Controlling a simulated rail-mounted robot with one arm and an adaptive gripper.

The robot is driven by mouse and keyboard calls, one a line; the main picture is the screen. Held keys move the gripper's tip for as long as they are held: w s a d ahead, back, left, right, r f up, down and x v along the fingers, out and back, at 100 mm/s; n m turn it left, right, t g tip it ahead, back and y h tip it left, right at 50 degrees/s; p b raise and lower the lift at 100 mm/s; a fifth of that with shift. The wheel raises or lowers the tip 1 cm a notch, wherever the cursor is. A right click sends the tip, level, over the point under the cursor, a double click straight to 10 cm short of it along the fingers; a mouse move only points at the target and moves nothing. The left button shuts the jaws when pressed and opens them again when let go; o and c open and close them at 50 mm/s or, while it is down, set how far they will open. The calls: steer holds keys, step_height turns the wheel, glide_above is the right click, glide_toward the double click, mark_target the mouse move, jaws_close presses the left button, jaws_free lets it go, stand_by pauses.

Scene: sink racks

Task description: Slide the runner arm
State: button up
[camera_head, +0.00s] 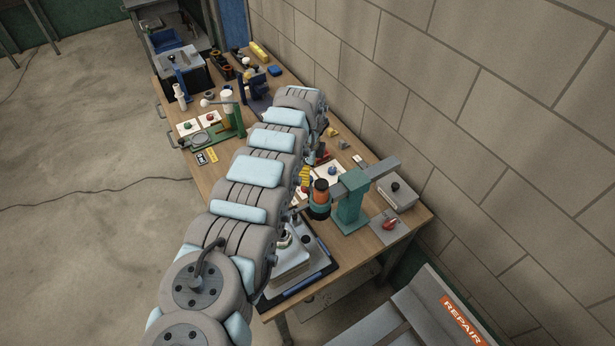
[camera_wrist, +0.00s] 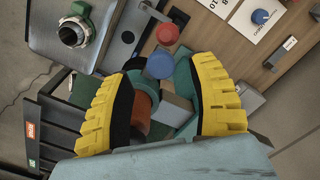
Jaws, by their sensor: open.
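A green stand (camera_head: 351,206) on the near right of the bench carries a grey horizontal bar (camera_head: 381,169), which looks like the runner arm. An orange, black and teal cylinder (camera_head: 319,198) sits at the bar's left end. My gripper (camera_wrist: 166,66) is open, with its two yellow fingers apart. In the wrist view, a blue round knob (camera_wrist: 160,64), teal parts and an orange-brown cylinder (camera_wrist: 141,112) show between the fingers. I cannot tell whether the fingers touch them. In the head view my arm hides much of the gripper, and only some yellow shows.
A grey box (camera_head: 398,196) with a black knob and a plate with a red part (camera_head: 389,225) lie right of the stand. A second green stand (camera_head: 231,116) is farther along the bench (camera_head: 420,217). A block wall borders the right side.

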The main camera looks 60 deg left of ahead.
steer(key=shift+w+f, duration=0.15)
steer(key=shift+f, duration=0.75)
steer(key=shift+f+b, duration=0.3)
steer(key=shift+f, duration=0.25)
jaws_close()
